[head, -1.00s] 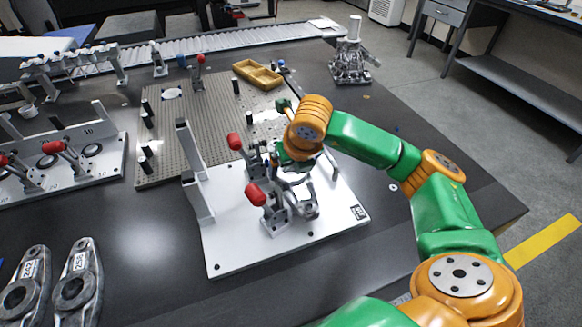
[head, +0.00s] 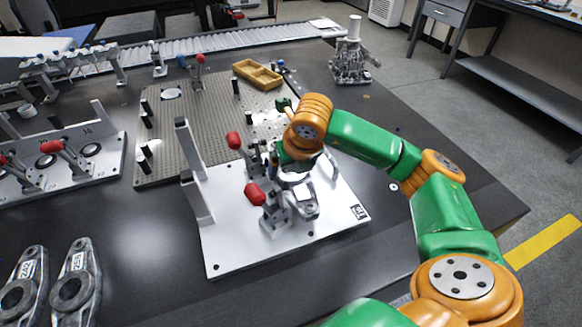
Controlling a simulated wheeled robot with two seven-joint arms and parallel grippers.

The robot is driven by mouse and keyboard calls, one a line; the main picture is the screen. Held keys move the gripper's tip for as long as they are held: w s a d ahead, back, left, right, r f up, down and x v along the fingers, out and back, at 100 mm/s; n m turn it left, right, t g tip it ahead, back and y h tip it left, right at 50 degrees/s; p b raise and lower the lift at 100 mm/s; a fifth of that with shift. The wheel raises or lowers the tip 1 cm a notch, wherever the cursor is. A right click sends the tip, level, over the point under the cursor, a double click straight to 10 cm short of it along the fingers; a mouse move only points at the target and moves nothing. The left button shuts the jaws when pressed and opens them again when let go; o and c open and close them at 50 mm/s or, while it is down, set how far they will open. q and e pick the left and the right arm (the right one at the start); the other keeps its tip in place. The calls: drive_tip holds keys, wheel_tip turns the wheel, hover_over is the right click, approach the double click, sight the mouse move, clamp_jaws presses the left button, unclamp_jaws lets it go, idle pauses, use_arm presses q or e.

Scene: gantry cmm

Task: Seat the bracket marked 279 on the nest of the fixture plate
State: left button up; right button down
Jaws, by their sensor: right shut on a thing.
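The white fixture plate (head: 235,240) lies on the dark table, with an upright rail at its left and red-handled toggle clamps (head: 254,193) on it. My right gripper (head: 292,168) points down over the middle of the plate and is shut on a grey metal bracket (head: 303,204). The bracket is at the nest, behind and beside the clamps. The clamps and my wrist hide much of the nest and the fingertips. I cannot read the held bracket's number or tell whether it is fully down. My left gripper is not in view.
Two more marked metal brackets (head: 76,285) lie at the lower left. A clamp fixture (head: 60,185) stands at the left. Behind the plate are a grey pegged board (head: 205,135) and a yellow tray (head: 258,74). The table right of the plate is clear.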

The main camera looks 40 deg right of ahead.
sight(296, 178)
drive_tip(key=shift+f+b, duration=1.25)
drive_tip(key=shift+f, duration=0.05)
unclamp_jaws()
drive_tip(key=shift+r, duration=0.1)
drive_tip(key=shift+s, duration=0.1)
drive_tip(key=v, duration=0.7)
drive_tip(key=shift+p, duration=0.35)
drive_tip(key=shift+r, duration=0.1)
